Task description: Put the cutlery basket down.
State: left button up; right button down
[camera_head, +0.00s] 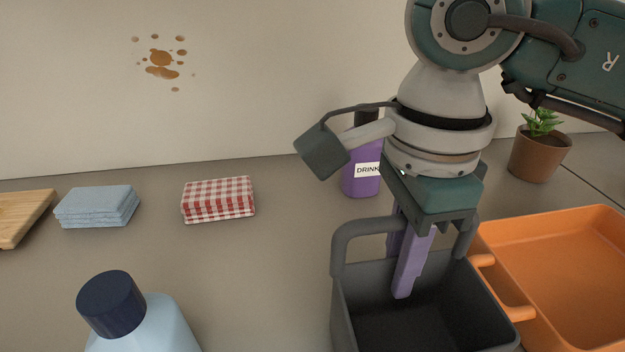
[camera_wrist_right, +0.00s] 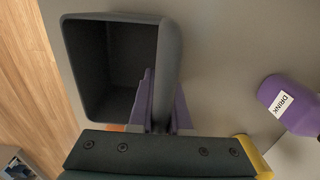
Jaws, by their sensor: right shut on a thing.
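The dark grey cutlery basket (camera_head: 425,322) is at the lower right of the head view, upright, with its near side cut off by the frame edge. It looks empty inside, and its handle (camera_head: 352,232) rises at the far side. My right gripper (camera_head: 399,272) points down and is shut on the basket's far side, one purple finger inside and the other behind. In the right wrist view the basket (camera_wrist_right: 85,62) shows with the fingers (camera_wrist_right: 164,88) on either side of its wall. The basket's underside is hidden, so I cannot tell whether it touches the counter. My left gripper is not in view.
An orange tray (camera_head: 580,255) is close on the basket's right. A purple drink bottle (camera_head: 362,180) and a potted plant (camera_head: 538,155) stand behind. A blue bottle (camera_head: 140,325), checked cloth (camera_head: 218,200), blue cloth (camera_head: 97,206) and wooden board (camera_head: 22,215) are left. Counter between is clear.

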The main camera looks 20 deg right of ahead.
jog(key=c, duration=0.9)
grip_release()
jog(key=shift+o, duration=0.2)
notch_tip(320, 180, up, 12)
jog(key=shift+r, duration=0.1)
